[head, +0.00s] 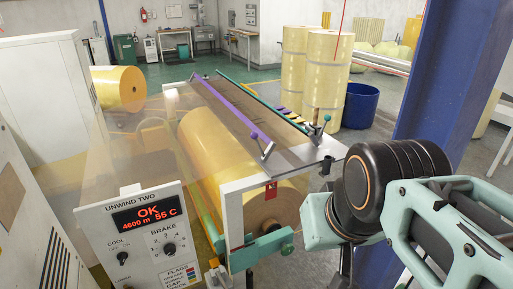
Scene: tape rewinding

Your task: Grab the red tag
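A small red tag (271,190) with a dark mark shows on the white end frame (240,190) of the unwind machine, above the near end of the big yellow roll (215,160). My arm comes in from the right, and its wrist end is to the right of the tag with a clear gap between them. The fingers of my gripper cannot be made out; they are outside the picture or hidden behind the arm. Nothing is seen touching the tag.
A control panel (147,235) reading "OK 4600 m 55 C" stands at the front left. A steel table (310,155) with small levers lies above the roll. A blue column (445,80) rises at right. Tall yellow rolls (325,75) and a blue bin (360,105) stand behind.

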